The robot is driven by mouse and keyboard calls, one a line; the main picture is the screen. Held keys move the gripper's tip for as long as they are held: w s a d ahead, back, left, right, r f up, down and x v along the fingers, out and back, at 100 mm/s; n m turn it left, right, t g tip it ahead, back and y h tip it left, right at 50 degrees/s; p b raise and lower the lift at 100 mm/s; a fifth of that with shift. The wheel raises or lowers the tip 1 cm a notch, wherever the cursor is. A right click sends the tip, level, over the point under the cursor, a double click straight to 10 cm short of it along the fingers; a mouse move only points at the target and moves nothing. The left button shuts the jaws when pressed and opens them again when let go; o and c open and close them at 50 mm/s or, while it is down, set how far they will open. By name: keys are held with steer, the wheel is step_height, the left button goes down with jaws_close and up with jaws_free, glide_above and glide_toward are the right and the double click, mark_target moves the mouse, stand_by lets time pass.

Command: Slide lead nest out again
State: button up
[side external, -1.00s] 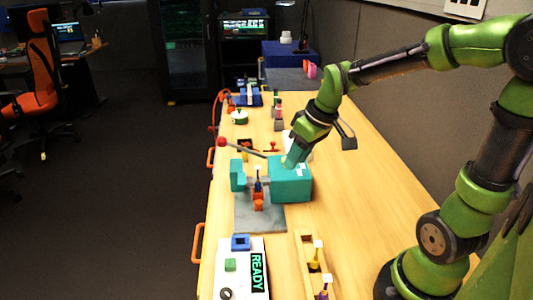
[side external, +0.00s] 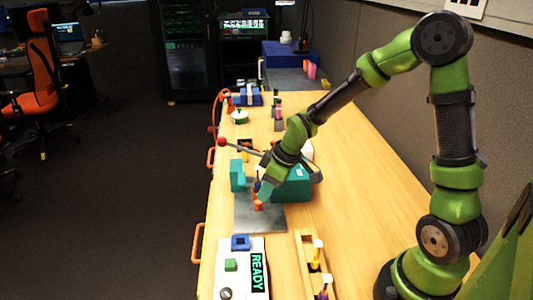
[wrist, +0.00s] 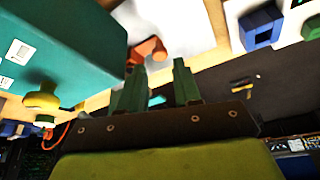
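A small orange piece (side external: 258,206), which I take to be the lead nest, sits on the grey plate (side external: 245,222) between the teal block (side external: 297,190) and the smaller teal upright (side external: 236,176). A dark blue part (side external: 256,186) stands just behind it, partly hidden by my gripper. My gripper (side external: 263,196) is low over the plate, close to the orange piece; I cannot tell whether it touches. The orange piece (wrist: 147,50) shows just beyond the fingertips, and the teal block (wrist: 70,45) is at left.
A red-ended lever (side external: 222,142) rises behind the teal parts. A white box (side external: 240,275) with a READY display stands in front of the plate. A wooden tray (side external: 303,265) with small pieces is at its right. The table's right side is clear.

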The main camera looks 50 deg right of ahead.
steer(key=shift+x, duration=2.1)
steer(key=shift+c, duration=0.3)
jaws_close()
